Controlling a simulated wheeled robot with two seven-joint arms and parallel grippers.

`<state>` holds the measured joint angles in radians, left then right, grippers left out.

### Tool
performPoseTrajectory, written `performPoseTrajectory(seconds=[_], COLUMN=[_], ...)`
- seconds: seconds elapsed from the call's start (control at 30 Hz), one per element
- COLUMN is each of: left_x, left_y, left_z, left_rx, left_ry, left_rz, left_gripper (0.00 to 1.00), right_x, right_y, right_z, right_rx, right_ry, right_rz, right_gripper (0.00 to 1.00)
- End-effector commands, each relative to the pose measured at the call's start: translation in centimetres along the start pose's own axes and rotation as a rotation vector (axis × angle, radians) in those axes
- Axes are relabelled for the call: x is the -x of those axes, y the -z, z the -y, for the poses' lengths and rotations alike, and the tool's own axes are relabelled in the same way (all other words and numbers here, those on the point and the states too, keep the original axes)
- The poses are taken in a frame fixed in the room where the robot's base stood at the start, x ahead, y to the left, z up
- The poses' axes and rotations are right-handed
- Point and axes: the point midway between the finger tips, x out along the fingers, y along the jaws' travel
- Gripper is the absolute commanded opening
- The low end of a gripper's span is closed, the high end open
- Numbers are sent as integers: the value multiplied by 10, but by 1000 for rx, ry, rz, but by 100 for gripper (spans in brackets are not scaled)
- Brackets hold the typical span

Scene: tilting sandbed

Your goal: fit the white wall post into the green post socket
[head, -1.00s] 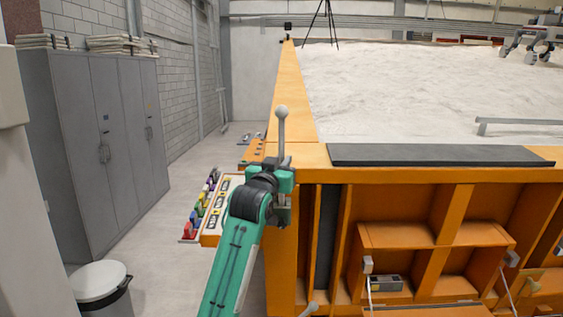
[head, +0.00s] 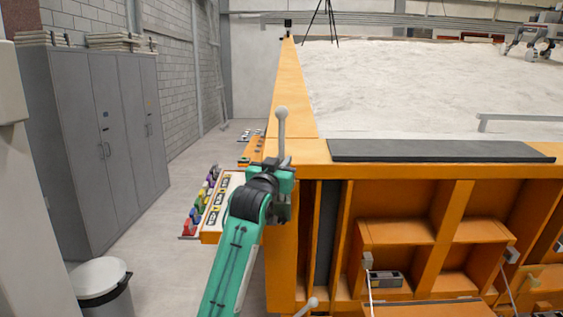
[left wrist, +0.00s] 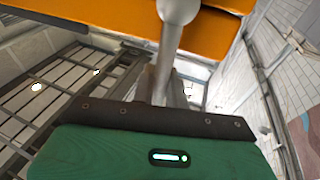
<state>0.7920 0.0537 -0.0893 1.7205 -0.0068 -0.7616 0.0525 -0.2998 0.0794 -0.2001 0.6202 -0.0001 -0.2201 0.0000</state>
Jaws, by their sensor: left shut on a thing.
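The white wall post (head: 282,135), a pale rod with a ball top, stands upright in my left gripper (head: 281,188). The gripper is shut on its lower part, beside the left front corner of the orange sandbed frame. In the left wrist view the post (left wrist: 170,45) rises from between the fingers, with its ball at the top edge. I cannot make out the green post socket. My right gripper is not in view.
The orange frame (head: 295,90) borders the pale sand (head: 410,85), with a dark mat (head: 430,150) on its front edge. Grey cabinets (head: 105,150) and a bin (head: 100,285) stand left.

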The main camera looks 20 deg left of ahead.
Motion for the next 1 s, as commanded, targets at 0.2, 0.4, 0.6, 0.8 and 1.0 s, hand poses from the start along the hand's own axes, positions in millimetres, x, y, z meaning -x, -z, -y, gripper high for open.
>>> performPoseTrajectory(seconds=[0.2,0.4,0.6,0.8,1.0], left_x=[0,0,0,0,0], left_y=[-6,-11,-16,-20,-21], left_z=[0,0,0,0,0], left_rx=[0,0,0,0,0], left_ry=[0,0,0,0,0], left_rz=[0,-1,-1,0,1], left_gripper=[0,0,0,0,0], right_x=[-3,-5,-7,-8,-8], right_y=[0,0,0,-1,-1], right_z=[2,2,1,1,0], right_rx=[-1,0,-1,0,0], right_ry=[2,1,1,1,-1], right_rz=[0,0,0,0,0], right_gripper=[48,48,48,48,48])
